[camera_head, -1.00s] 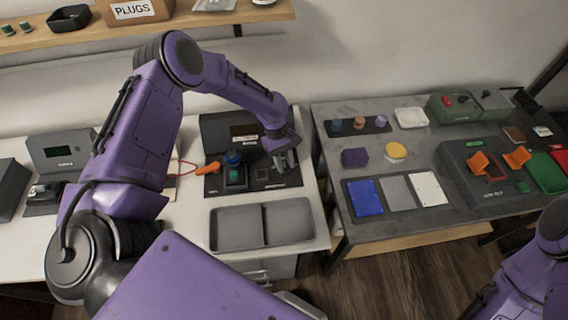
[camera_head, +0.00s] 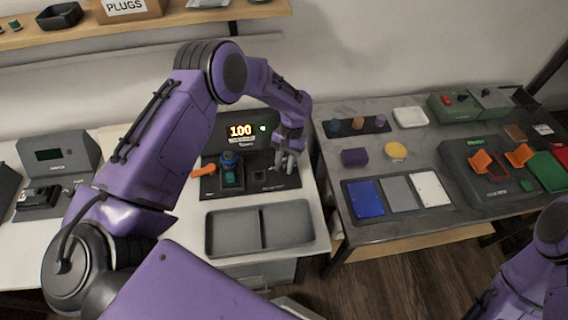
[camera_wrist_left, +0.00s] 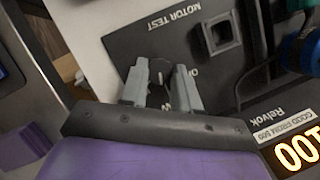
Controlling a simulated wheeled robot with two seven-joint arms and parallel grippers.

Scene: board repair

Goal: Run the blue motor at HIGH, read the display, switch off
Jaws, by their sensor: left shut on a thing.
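The motor test station has a dark base (camera_head: 280,181), labelled MOTOR TEST in the left wrist view (camera_wrist_left: 135,45). Its display (camera_head: 241,131) is lit, reads 100 in orange and has a green light beside it. The digits also show in the left wrist view (camera_wrist_left: 298,155). The blue motor (camera_head: 229,158) stands on the base, left of my left gripper (camera_head: 285,164). The switch's setting cannot be read. My right gripper is out of view.
An orange piece (camera_head: 204,171) lies left of the motor. A grey two-part tray (camera_head: 262,234) sits in front of the station. Another dark-screened station (camera_head: 60,155) stands at left. The right table (camera_head: 350,229) holds several parts and cards; a gap separates the tables.

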